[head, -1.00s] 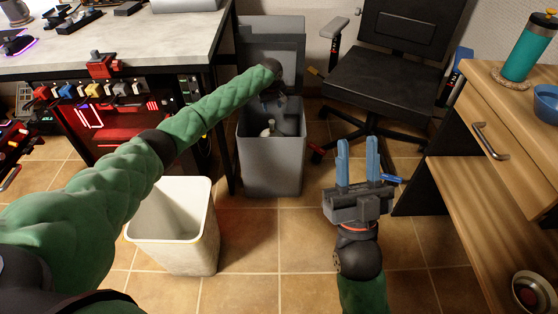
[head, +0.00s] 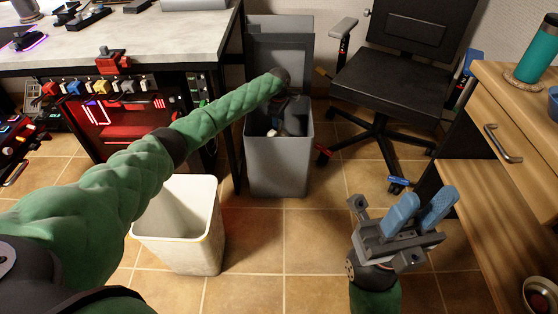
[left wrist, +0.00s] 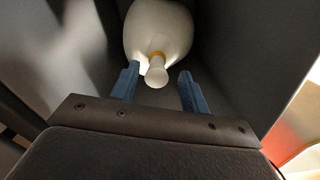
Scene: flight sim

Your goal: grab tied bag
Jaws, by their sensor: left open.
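The tied bag (left wrist: 158,30) is white with a yellow tie and a pale knotted end. It lies inside the grey bin (head: 277,170), where only a small part shows in the head view. My left gripper (left wrist: 158,88) is open inside the bin, with its blue fingers on either side of the bag's knot. I cannot tell if they touch it. In the head view my left gripper is mostly hidden by the bin and my arm. My right gripper (head: 420,208) is open and empty above the floor on the right.
An empty-looking white bin (head: 190,262) stands left of the grey bin. A desk (head: 130,45) is at the left, a black office chair (head: 395,90) behind, and a wooden cabinet (head: 500,195) at the right. Tiled floor (head: 285,245) is clear in the middle.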

